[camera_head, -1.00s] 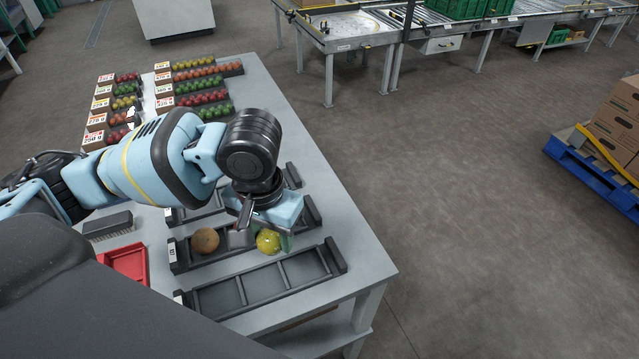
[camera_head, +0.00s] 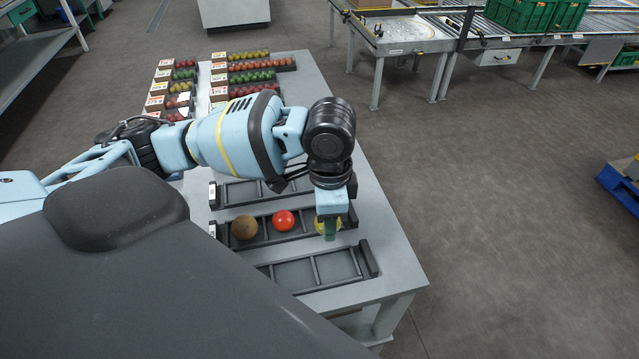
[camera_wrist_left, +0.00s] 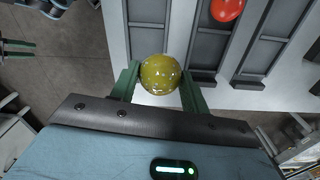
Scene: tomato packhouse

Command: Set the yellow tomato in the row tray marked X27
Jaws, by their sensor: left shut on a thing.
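The yellow tomato (camera_head: 321,224) is at the right end of the middle row tray (camera_head: 271,235) and partly hidden by my left gripper (camera_head: 329,230). In the left wrist view the yellow tomato (camera_wrist_left: 160,72) sits between the two green fingers of my left gripper (camera_wrist_left: 161,88), which is shut on it. I cannot tell whether it touches the tray. A brown-orange ball (camera_head: 244,228) and a red tomato (camera_head: 283,220) lie in the same tray's left and middle compartments. The trays' small end labels are too small to read.
An empty row tray (camera_head: 318,270) lies in front, and another (camera_head: 238,194), partly hidden by my arm, lies behind. Filled small trays (camera_head: 262,77) stand at the table's far end. The table's right strip (camera_head: 391,232) is clear.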

